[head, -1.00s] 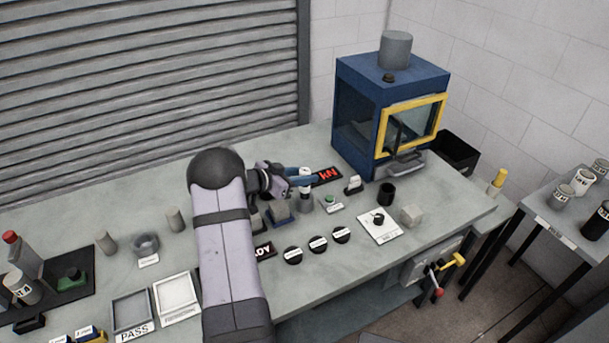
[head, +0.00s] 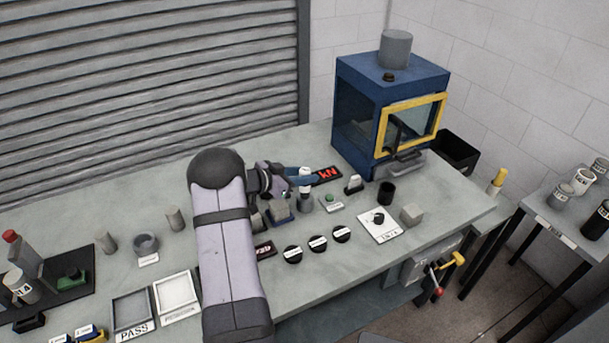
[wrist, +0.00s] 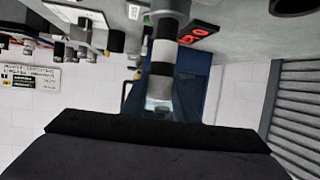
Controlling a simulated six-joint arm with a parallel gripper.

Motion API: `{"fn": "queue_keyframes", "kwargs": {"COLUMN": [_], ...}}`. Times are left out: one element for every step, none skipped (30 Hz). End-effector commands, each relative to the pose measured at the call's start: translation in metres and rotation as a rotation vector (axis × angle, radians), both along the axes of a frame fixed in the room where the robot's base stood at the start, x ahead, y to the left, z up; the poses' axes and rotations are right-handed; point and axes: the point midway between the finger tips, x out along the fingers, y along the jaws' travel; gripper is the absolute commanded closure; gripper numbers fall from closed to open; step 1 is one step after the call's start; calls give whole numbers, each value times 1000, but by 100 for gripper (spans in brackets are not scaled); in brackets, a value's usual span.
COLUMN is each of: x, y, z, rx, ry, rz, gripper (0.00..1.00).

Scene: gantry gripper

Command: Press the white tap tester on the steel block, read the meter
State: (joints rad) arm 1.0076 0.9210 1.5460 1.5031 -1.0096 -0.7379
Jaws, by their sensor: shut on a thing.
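My gripper (head: 284,192) is over the middle of the bench in the head view, its jaws partly hidden by my arm. In the wrist view my gripper (wrist: 160,122) is shut on a banded white-and-black cylinder (wrist: 163,50), which looks like the tap tester. In the head view I cannot pick out the held part clearly. A grey block (head: 281,211) in a blue holder, likely the steel block, sits just below the jaws. Whether the tester touches it is not clear.
Round black discs (head: 317,244) lie in front.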

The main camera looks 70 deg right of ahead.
Motion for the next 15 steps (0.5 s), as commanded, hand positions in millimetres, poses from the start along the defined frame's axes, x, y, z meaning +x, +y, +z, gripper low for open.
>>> {"fn": "queue_keyframes", "kwargs": {"x": [-1, -1, -1, -1, -1, -1, 0, 0, 0, 0, 0, 0, 0, 0, 0], "y": [2, 2, 2, 2, 2, 2, 1, 1, 1, 1, 1, 1, 1, 1, 1], "z": [-2, -1, 1, 3, 5, 8, 11, 14, 17, 20, 22, 25, 27, 30, 33], "rx": [8, 8, 8, 8, 8, 7, 7, 6, 6, 5, 5, 4, 4, 4, 3], "ry": [0, 0, 0, 0, 0, 0, 0, 0, 0, 0, 0, 0, 0, 0, 1], "rz": [0, 0, 0, 0, 0, 0, -1, -1, -1, 0, 0, 0, 0, 0, 0], "gripper": [100, 100, 100, 100, 100, 100, 100, 100, 100, 100, 100, 100, 100, 100, 100]}}
